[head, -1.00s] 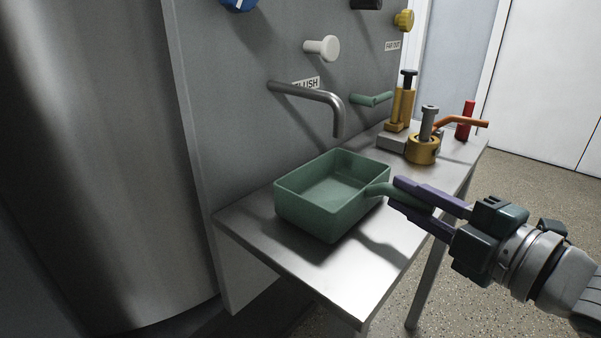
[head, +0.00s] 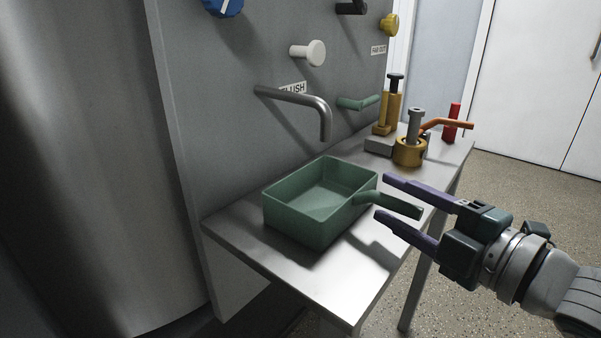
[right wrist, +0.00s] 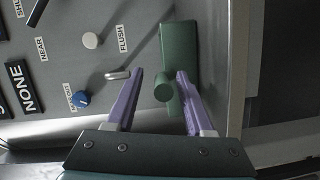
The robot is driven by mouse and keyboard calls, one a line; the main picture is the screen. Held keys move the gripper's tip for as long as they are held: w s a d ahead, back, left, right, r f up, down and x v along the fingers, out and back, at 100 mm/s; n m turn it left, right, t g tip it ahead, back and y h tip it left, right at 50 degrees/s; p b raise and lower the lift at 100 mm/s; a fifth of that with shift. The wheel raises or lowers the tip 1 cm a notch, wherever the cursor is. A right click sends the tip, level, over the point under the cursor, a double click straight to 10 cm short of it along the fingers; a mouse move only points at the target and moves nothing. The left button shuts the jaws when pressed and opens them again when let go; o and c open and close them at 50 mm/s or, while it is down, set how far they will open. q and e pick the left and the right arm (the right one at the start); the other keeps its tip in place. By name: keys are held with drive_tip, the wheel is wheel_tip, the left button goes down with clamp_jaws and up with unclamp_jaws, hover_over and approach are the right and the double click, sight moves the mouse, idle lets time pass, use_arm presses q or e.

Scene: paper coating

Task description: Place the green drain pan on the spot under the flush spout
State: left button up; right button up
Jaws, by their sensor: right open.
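The green drain pan (head: 312,228) sits upright on the steel table, below the bent flush spout (head: 325,118) on the grey panel. The spout's tip hangs above the pan's far side. My right gripper (head: 379,197) is open, with its purple fingers on either side of the pan's handle (head: 392,204) and apart from it. In the right wrist view the pan (right wrist: 180,60) and its round handle end (right wrist: 164,92) show between the open fingers (right wrist: 158,76). The spot under the pan is hidden. My left gripper is not in view.
The steel table (head: 335,290) has bare room in front of the pan. Farther along it stand a brass fitting with an orange handle (head: 410,150), a yellow cylinder device (head: 389,108) and a red cylinder (head: 451,122). A white knob (head: 308,53) and a green lever (head: 357,103) project from the panel.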

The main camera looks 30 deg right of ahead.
drive_tip(key=s+d+p, duration=0.1)
drive_tip(key=s, duration=1.1)
drive_tip(key=w+a+f+m+g+h, duration=0.2)
drive_tip(key=a+f+m+g+h, duration=0.15)
drive_tip(key=m+g, duration=0.55)
drive_tip(key=s+a+m+g+y, duration=0.2)
drive_tip(key=s+a+m+g, duration=0.2)
drive_tip(key=s+a+m, duration=0.2)
drive_tip(key=s+a, duration=0.2)
drive_tip(key=shift+s+f+g, duration=0.25)
drive_tip(key=shift+s+g, duration=0.05)
